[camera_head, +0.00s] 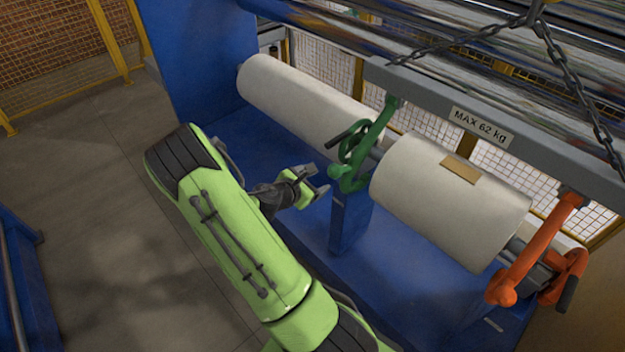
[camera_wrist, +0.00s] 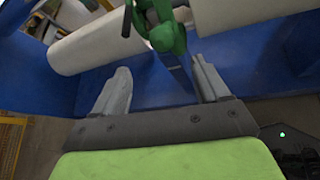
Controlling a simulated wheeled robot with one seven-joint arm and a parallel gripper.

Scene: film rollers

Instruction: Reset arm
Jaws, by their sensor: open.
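My gripper (camera_head: 318,182) is at the end of my green arm, near the middle of the head view. Its two fingers stand apart with nothing between them, which also shows in the wrist view (camera_wrist: 160,88). A green clamp lever (camera_head: 354,165) on the hanging beam is just to the right of my fingertips. In the wrist view the green clamp (camera_wrist: 163,30) is beyond the fingers, at the top. I cannot tell whether a fingertip touches it. An orange clamp (camera_head: 535,258) is at the right end of the beam.
Two white film rolls, a left one (camera_head: 305,100) and a right one (camera_head: 450,205), lie over the blue machine frame (camera_head: 345,215). A grey beam (camera_head: 420,92) marked "MAX 62 kg" hangs on chains above. The floor (camera_head: 90,200) at left is clear.

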